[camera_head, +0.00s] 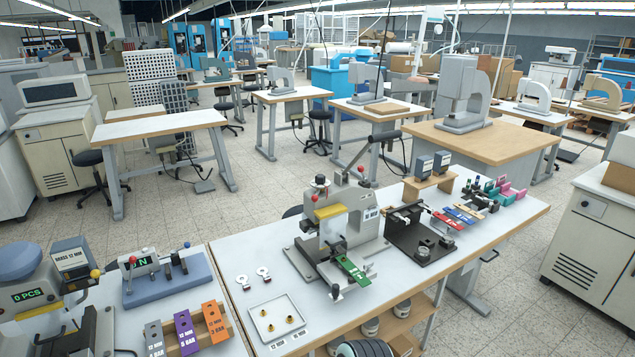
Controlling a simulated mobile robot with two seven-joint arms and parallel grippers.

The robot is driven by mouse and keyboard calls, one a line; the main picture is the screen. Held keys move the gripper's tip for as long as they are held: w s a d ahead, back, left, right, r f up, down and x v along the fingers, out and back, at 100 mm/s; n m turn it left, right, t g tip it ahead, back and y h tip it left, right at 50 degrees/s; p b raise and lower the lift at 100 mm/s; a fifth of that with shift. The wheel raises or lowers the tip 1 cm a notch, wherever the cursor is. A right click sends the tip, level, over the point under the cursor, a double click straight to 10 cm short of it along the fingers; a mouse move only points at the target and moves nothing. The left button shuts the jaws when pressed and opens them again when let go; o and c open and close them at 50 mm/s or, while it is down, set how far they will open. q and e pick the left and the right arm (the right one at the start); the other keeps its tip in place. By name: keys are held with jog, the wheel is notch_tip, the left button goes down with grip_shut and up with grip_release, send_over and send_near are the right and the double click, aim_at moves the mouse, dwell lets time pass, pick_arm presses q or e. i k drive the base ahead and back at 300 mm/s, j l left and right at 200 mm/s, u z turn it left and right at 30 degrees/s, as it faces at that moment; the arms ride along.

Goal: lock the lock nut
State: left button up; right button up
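A grey hand press (345,215) with a long lever arm and a yellow band stands on the middle of the white bench (240,265). A green strip (350,268) lies at the front of its base. Red and dark knobs (320,181) sit on its top and a dark knob (336,291) stands at its front foot. I cannot tell which small part is the lock nut; at this size no nut stands out clearly. Neither of my grippers shows in the head view, and nothing is seen touching the press.
A white tray (262,334) with brass pieces lies left of the press. A black fixture (420,240), coloured strips (463,214) and a wooden stand (430,185) stand right. At left are a blue-based fixture (165,290), labelled gauge blocks (186,334) and a counter machine (30,290).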

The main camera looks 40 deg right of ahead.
aim_at(315, 197)
jog(key=z, duration=1.3)
